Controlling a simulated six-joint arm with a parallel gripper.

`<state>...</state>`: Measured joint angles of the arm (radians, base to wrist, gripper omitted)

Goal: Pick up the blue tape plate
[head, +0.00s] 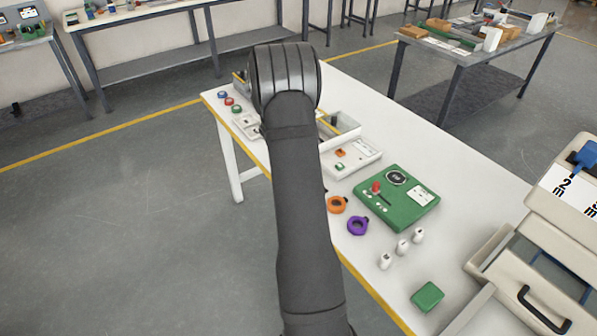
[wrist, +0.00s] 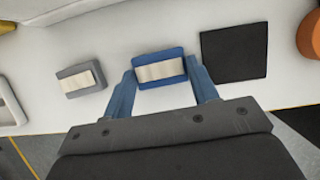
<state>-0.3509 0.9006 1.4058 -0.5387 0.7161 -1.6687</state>
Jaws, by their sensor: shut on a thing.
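The blue tape plate (wrist: 160,57) is a small blue block with a pale tape strip (wrist: 161,71) on its face. It shows in the wrist view, between the two blue fingers of my gripper (wrist: 161,80). The fingers are shut on its left and right sides. Whether it touches the table cannot be told. In the head view my own arm hides the gripper and the plate.
In the wrist view a grey tape plate (wrist: 66,83) lies left of the blue one and a black square (wrist: 234,52) lies to the right. An orange round thing (wrist: 311,36) is at the right edge. In the head view a green panel (head: 408,213) stands on the white table (head: 318,265).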

